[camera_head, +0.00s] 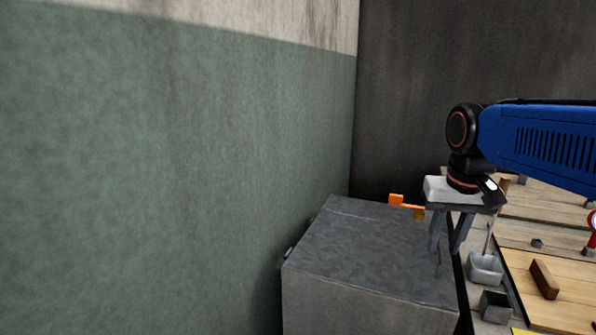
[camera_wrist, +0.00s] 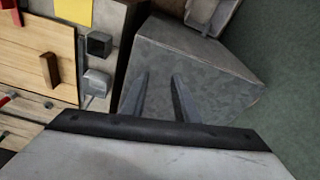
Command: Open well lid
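A grey metal box (camera_head: 365,245) with a flat, closed top stands against the green wall; I take this top to be the well lid. The top also shows in the wrist view (camera_wrist: 205,70). A small fitting (camera_head: 290,250) sits at its left edge. My gripper (camera_head: 446,248) points down over the right part of the top, and its fingers (camera_wrist: 160,80) are apart with nothing between them. I cannot tell whether the fingertips touch the top.
An orange lever (camera_head: 405,206) is behind the box. The green wall (camera_head: 180,170) bounds the left side.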

